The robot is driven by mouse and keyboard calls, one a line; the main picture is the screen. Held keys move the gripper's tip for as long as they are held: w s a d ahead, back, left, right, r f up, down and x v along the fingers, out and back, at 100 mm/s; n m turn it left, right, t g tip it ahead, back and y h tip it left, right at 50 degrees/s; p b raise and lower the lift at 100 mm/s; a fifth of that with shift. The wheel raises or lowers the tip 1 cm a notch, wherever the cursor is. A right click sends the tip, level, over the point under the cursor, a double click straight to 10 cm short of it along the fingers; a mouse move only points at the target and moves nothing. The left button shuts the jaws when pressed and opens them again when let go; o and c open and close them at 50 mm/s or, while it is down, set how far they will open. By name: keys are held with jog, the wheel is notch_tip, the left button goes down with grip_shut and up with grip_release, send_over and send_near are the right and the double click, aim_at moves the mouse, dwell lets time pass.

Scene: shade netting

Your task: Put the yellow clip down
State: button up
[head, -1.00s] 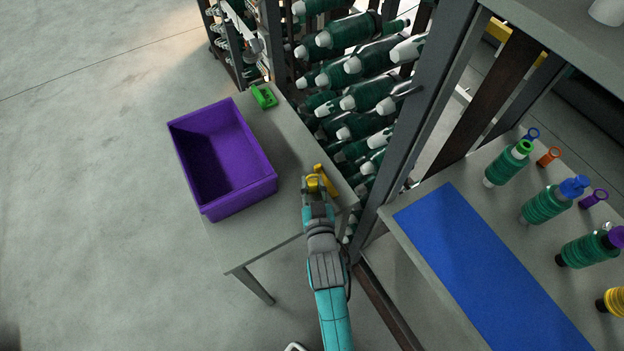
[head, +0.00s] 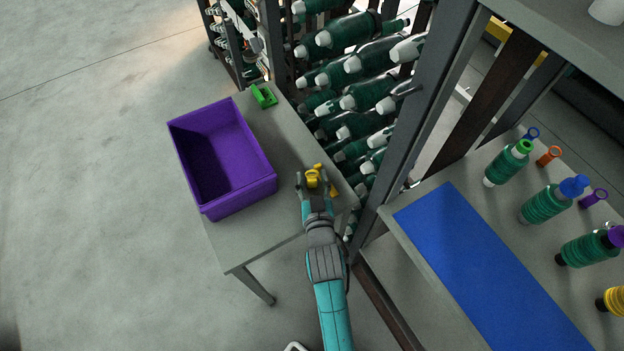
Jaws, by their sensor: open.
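The yellow clip (head: 312,178) shows between the two fingers of my gripper (head: 312,182), at the right side of the small grey table (head: 245,232). My gripper is open, with a finger on each side of the clip. More yellow (head: 334,191) shows just right of the right finger, and a little above it. I cannot tell whether this is part of the same clip or a separate piece, since the finger hides part of it. The clip looks low over the tabletop or on it.
A purple bin (head: 227,199) stands on the table, left of my gripper. A green clip (head: 264,96) lies at its far end. A bottle rack (head: 345,70) borders the table's right. Another table with a blue mat (head: 480,255) and several bottles is at right.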

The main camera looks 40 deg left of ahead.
jog(key=v, duration=1.2)
jog(key=shift+d, duration=0.1)
jog(key=s+d+f+m+t+h, duration=0.1)
jog(key=s+d+m+h, duration=0.15)
jog(key=d, duration=0.95)
jog(key=s+d+f+m+t+h, duration=0.2)
jog(key=s+d+h, duration=0.15)
jog(key=d, duration=0.75)
jog(key=s+d+r+m+h, duration=0.2)
jog(key=s+d+r, duration=0.2)
jog(key=s+d, duration=0.2)
jog(key=s+d+r+m+h, duration=0.2)
jog(key=s+d+r+h, duration=0.1)
jog(key=s+d, duration=0.4)
jog(key=s+r, duration=0.1)
jog(key=s, duration=0.2)
jog(key=shift+r+h, duration=0.2)
jog(key=shift+h, duration=0.1)
jog(key=shift+s+d+m, duration=0.1)
jog(key=shift+m, duration=0.15)
